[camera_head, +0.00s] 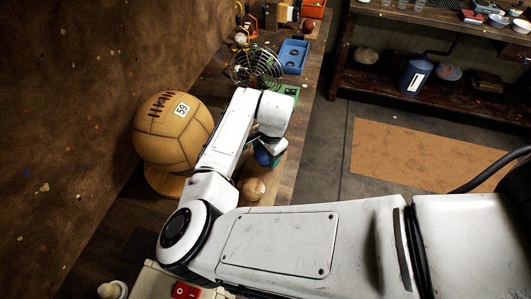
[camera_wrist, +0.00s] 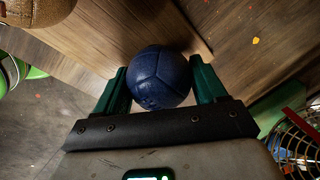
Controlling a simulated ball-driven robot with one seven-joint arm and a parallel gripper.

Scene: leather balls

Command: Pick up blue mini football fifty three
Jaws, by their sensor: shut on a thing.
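The blue mini football (camera_wrist: 160,77) sits between the two green fingers of my gripper (camera_wrist: 161,84) in the wrist view. A finger touches it on each side, so my gripper is shut on it. No number shows on its visible side. In the head view a part of the blue ball (camera_head: 263,157) shows below my wrist, over the bench, and my arm hides the rest. I cannot tell whether the ball is clear of the wood.
A large tan ball with a number tag (camera_head: 173,127) stands left of my arm. A shelf (camera_head: 440,95) stands across the floor.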

